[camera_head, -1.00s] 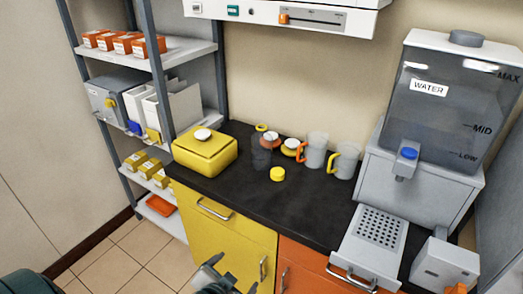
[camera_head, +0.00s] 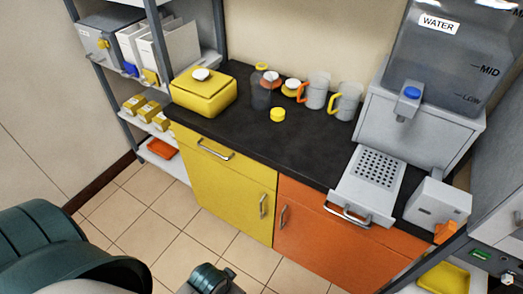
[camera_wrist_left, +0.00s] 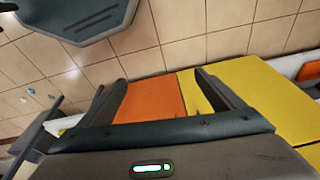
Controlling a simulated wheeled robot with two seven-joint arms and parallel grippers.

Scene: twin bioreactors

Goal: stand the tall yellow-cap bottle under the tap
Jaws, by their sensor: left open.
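The tall bottle (camera_head: 261,95) is see-through and dark, with a yellow cap (camera_head: 262,67). It appears to stand upright at the back of the black counter, right of the yellow box. The tap (camera_head: 408,100) has a blue knob and juts from the front of the water tank (camera_head: 440,60). A perforated drip tray (camera_head: 378,168) lies below it, with no bottle on it. My left gripper (camera_wrist_left: 160,79) is open and empty in the left wrist view, above the cabinet fronts and floor. In the head view only my arm shows at the bottom. My right gripper is out of view.
Two jugs, orange-handled (camera_head: 316,92) and yellow-handled (camera_head: 345,103), stand right of the bottle. A loose yellow cap (camera_head: 278,115) lies in front. A yellow box (camera_head: 203,95) occupies the counter's left end.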

